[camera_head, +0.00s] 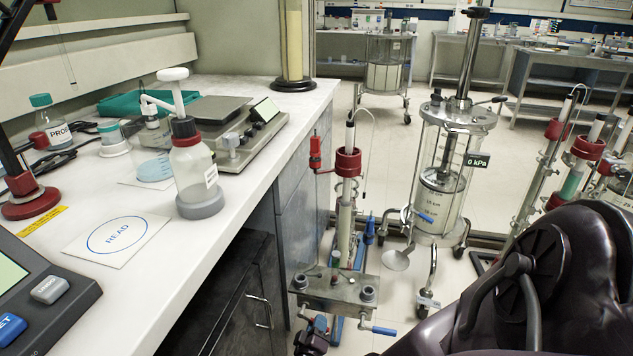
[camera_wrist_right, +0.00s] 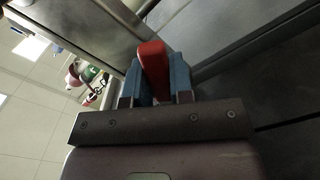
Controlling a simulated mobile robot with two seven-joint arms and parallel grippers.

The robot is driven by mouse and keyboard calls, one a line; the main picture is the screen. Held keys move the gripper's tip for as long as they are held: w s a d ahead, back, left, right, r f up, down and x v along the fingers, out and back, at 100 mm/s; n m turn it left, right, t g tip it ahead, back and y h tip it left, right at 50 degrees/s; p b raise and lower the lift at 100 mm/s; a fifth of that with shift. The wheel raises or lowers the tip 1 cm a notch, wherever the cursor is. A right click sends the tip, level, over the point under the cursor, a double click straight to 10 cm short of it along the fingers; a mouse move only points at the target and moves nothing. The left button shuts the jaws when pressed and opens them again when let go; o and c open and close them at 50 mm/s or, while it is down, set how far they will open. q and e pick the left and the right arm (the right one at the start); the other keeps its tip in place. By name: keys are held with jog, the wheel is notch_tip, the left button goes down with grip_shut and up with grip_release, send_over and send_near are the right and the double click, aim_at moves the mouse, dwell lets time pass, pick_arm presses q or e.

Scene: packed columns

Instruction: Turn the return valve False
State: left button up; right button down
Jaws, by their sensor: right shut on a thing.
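My right gripper (camera_wrist_right: 156,86) is shut on a red handle (camera_wrist_right: 152,62), with a blue fingertip on each side of it. The handle sits by a grey metal plate or bar. In the head view, a dark gripper (camera_head: 316,326) shows low in the middle, beside a metal valve block (camera_head: 336,288). A blue lever (camera_head: 383,330) sticks out to the right of the block. I cannot tell which valve is the return valve. The red handle's base is hidden. My left gripper is not in view.
A white bench (camera_head: 215,222) with a bottle (camera_head: 194,172) and a balance (camera_head: 235,125) stands on the left. A column with a red clamp (camera_head: 347,162) rises behind the valve block. A wheeled glass vessel (camera_head: 440,185) reading 0 kPa stands to its right. Open floor lies beyond.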

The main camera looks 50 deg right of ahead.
aim_at(324, 307)
jog(key=shift+s+d+r+n+p, duration=0.15)
jog(key=shift+r+n+p, duration=0.15)
jog(key=shift+r+n, duration=0.5)
jog(key=shift+s+d+r+n+p, duration=0.1)
jog(key=shift+n+p, duration=0.05)
jog(key=shift+n, duration=0.3)
jog(key=shift+s+r+n+p, duration=0.1)
jog(key=shift+n+p, duration=0.05)
jog(key=shift+n, duration=0.3)
jog(key=shift+r+n+p, duration=0.3)
jog(key=shift+r+n, duration=0.1)
jog(key=shift+n, duration=0.5)
jog(key=shift+r+n, duration=0.15)
jog(key=shift+n, duration=0.25)
jog(key=shift+s+r+n, duration=0.1)
jog(key=shift+n, duration=0.2)
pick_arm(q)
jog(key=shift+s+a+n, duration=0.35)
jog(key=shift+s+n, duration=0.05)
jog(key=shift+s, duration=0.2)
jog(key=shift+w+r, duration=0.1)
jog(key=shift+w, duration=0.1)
pick_arm(e)
jog(key=c, duration=1)
grip_release()
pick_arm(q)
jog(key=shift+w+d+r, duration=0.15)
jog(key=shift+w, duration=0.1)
